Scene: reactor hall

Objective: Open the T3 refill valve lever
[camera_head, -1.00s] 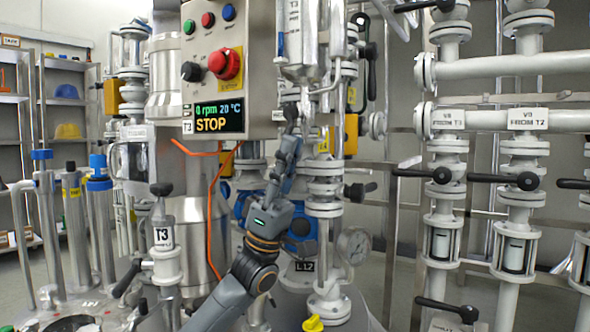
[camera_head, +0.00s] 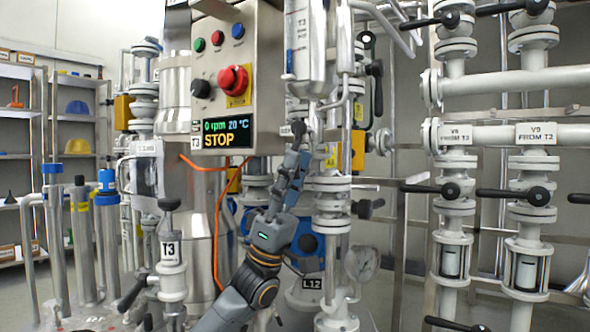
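A metal T3 vessel (camera_head: 304,45) hangs to the right of the control panel, with a pipe outlet below it. My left gripper (camera_head: 298,145) reaches up under this vessel, its fingers pointing upward beside a small white label (camera_head: 287,130). The fingers look close together and overlap the fittings behind them. Whether they touch or hold a lever there I cannot tell; the T3 refill lever is not clearly distinguishable and may be hidden by the fingers. My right gripper is not in view.
The control panel (camera_head: 222,60), its display reading STOP, stands close left of my fingers. Valves with black levers (camera_head: 432,188) line the right side. A T3-labelled post (camera_head: 171,250) stands lower left.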

